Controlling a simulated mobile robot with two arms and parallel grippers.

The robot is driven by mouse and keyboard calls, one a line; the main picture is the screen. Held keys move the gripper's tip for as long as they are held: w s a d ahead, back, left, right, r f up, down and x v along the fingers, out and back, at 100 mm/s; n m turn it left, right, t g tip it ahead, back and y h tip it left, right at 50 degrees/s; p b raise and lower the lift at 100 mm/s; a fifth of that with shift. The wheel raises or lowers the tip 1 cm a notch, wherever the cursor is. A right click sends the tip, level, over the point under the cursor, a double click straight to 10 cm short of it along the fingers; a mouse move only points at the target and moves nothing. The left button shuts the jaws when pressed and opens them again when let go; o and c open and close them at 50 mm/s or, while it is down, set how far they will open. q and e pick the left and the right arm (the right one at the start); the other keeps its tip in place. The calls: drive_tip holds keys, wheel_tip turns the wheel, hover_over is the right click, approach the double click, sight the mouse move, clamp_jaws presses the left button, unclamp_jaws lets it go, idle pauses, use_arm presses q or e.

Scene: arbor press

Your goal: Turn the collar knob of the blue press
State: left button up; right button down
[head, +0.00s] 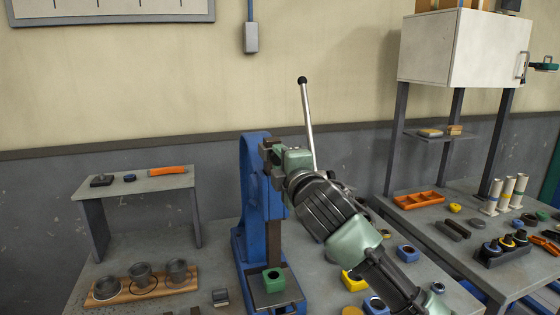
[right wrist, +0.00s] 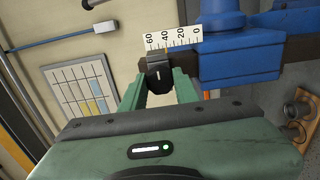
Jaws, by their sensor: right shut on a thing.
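The blue press (head: 252,185) stands on the grey bench with a lever ending in a black ball (head: 302,80) rising to its right. My right gripper (head: 279,161) is at the upper part of the press, its arm coming from the lower right. In the right wrist view, its green fingers are shut on a dark knob (right wrist: 158,76), which I take as the collar knob. A white scale (right wrist: 172,39) marked 60, 40, 20 and 0 lies just beyond it. A green block (head: 274,280) with a hole sits on the press base. My left gripper is not in view.
A wooden tray (head: 130,294) with dark metal cups is left of the press, and a small grey stand (head: 150,182) behind it. Yellow and blue pieces lie right of the press, partly behind my arm. A second bench with an orange tray (head: 418,200) stands at the right.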

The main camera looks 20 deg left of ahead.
idle(0.4)
drive_tip(key=c, duration=1.1)
unclamp_jaws()
drive_tip(key=shift+o, duration=0.2)
drive_tip(key=shift+d, duration=0.1)
drive_tip(key=b+v, duration=0.3)
drive_tip(key=v, duration=0.4)
drive_tip(key=shift+s+d, duration=0.25)
drive_tip(key=shift+s, duration=0.1)
